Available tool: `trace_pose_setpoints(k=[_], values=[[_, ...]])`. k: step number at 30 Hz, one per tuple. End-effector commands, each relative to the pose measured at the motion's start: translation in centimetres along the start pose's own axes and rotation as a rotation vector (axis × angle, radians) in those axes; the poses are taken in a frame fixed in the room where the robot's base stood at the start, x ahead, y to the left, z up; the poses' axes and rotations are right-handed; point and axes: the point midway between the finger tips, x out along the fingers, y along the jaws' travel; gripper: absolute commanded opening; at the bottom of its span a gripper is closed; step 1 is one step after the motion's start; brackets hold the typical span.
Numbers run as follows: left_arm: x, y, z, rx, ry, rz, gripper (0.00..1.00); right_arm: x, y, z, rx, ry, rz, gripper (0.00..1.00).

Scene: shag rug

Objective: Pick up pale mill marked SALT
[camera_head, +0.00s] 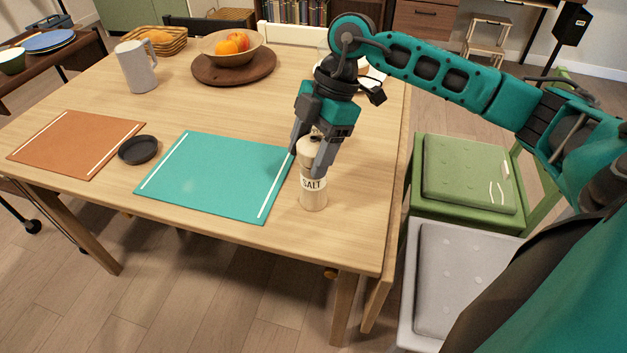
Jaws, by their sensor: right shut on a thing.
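The pale wooden mill (313,198) with a white SALT label stands upright at the table's right front, beside the teal placemat. My right gripper (308,165) comes down from above, with its fingers on either side of the mill's upper part. It is shut on the mill. The fingers partly hide the mill's top. I cannot tell whether the mill's base touches the table. My left gripper is not in view.
A teal placemat (205,175), black dish (138,150) and orange placemat (75,143) lie left. Farther back are a grey pitcher (137,66), a fruit bowl (228,58) on a round board and a wicker basket (160,40). Green (465,175) and white (460,280) chairs stand right.

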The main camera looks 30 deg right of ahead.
Motion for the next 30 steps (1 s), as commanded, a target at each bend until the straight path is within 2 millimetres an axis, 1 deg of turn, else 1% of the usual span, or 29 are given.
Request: trace_pose_setpoints(k=[1, 6, 8, 15, 19, 23, 26, 30], values=[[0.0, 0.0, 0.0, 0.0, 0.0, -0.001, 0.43, 0.0, 0.0, 0.0, 0.0, 0.0, 0.001, 0.28], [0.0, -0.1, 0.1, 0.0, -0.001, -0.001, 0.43, 0.0, 0.0, 0.0, 0.0, 0.0, 0.001, 0.12], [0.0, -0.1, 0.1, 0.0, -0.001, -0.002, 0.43, -0.1, 0.0, 0.0, 0.0, 0.0, 0.002, 0.08], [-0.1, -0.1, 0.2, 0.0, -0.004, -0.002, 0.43, -0.2, 0.0, -0.1, 0.0, 0.0, 0.002, 0.08], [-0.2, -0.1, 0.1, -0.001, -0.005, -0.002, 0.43, -0.8, 0.1, -0.3, -0.001, 0.001, 0.004, 0.08], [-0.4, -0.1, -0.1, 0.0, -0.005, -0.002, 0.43, -2.3, 0.1, -1.0, -0.003, 0.001, 0.005, 0.08], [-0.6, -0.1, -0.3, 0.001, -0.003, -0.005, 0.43, -4.2, 0.1, -1.8, -0.003, 0.0, 0.006, 0.08], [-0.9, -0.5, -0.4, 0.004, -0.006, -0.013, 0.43, -8.0, 0.1, -3.3, -0.003, 0.001, 0.008, 0.08]])
